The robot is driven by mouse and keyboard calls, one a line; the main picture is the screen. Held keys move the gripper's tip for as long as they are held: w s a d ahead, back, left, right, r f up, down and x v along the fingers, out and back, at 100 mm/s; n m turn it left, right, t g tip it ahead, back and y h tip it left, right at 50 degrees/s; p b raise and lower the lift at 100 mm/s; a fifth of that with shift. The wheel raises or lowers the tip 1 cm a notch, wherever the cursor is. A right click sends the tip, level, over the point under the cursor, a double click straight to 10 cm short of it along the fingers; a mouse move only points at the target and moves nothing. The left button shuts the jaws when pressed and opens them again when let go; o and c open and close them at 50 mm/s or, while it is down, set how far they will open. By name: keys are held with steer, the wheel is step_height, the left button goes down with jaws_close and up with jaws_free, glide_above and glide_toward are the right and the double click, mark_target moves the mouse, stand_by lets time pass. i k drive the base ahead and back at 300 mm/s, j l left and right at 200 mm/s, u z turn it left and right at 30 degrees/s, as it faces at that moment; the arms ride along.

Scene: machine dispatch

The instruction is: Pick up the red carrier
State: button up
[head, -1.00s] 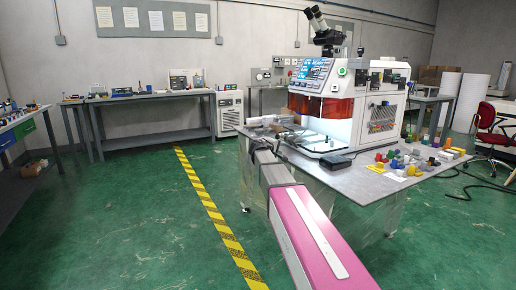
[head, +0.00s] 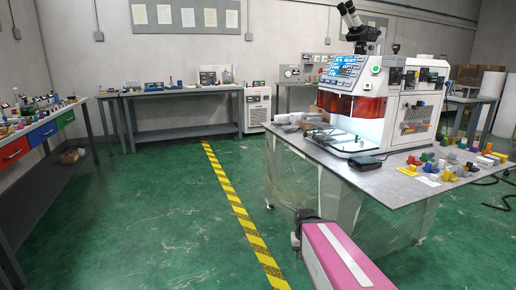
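Small coloured blocks sit on the grey table (head: 318,152) at the right, in front of the machine. Among them is a small red piece (head: 413,160). It is too small to tell whether it is the red carrier. More small coloured items (head: 40,112) lie on the left bench, also too small to make out. My arm, pink with a white stripe, comes in from the bottom right. My gripper (head: 296,236) is at its dark end, low in front of the table's near left corner and apart from the blocks. Its fingers are not clear.
The white machine (head: 400,112) with an orange window and eyepieces stands on the table. A black box (head: 365,163) lies before it. The left bench (head: 30,130) has red, blue and green drawers. Green floor with a yellow-black stripe (head: 232,200) is open between them.

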mark_target(414, 160)
steer(key=z, duration=1.25)
